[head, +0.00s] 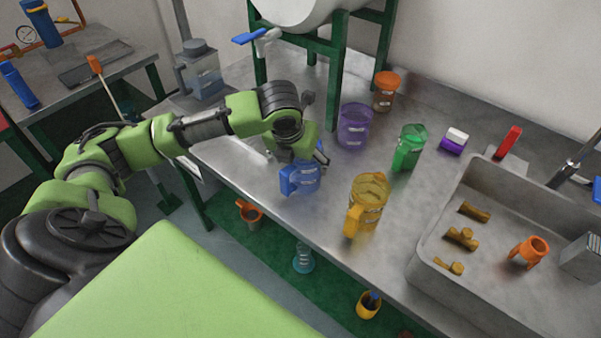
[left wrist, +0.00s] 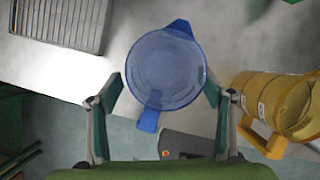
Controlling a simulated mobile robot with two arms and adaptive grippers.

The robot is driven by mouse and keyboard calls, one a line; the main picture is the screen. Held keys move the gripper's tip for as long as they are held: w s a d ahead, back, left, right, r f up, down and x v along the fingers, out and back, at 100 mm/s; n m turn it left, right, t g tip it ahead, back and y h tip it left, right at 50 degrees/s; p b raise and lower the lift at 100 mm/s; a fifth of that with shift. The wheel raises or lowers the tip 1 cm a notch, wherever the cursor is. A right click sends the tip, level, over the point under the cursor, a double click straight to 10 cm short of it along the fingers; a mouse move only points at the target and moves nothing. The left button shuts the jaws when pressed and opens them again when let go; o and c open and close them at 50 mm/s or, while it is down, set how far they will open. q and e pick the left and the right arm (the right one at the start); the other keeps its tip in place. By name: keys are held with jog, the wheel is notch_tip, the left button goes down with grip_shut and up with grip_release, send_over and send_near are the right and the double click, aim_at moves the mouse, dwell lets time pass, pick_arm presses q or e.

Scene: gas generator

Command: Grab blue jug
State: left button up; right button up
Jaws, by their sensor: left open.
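The blue jug (head: 305,177) is translucent and stands upright near the front edge of the metal table (head: 235,165), its handle toward the front left. In the left wrist view the jug (left wrist: 166,72) is seen from above, with its spout at the top and its solid blue handle toward the bottom. My left gripper (head: 298,160) is directly over and behind the jug in the head view. In the left wrist view its open fingers (left wrist: 163,92) lie either side of the jug's near part, and nothing is gripped. Whether a finger touches the jug is unclear. My right gripper is not in view.
A yellow jug (head: 368,198) stands close to the right of the blue one. A purple jug (head: 354,127), a green jug (head: 408,147) and an orange jar (head: 385,91) stand further back. A sink (head: 440,215) with several brass fittings is at the right.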

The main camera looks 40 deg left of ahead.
pick_arm(q)
jog(key=shift+w+f, duration=0.2)
jog(key=shift+f, duration=0.1)
jog(key=x, duration=0.4)
jog(key=shift+w+d, duration=0.15)
jog(key=shift+d, duration=0.2)
jog(key=shift+w+a+f, duration=0.1)
jog(key=shift+w+f, duration=0.05)
jog(key=shift+f, duration=0.25)
jog(key=c, duration=1.1)
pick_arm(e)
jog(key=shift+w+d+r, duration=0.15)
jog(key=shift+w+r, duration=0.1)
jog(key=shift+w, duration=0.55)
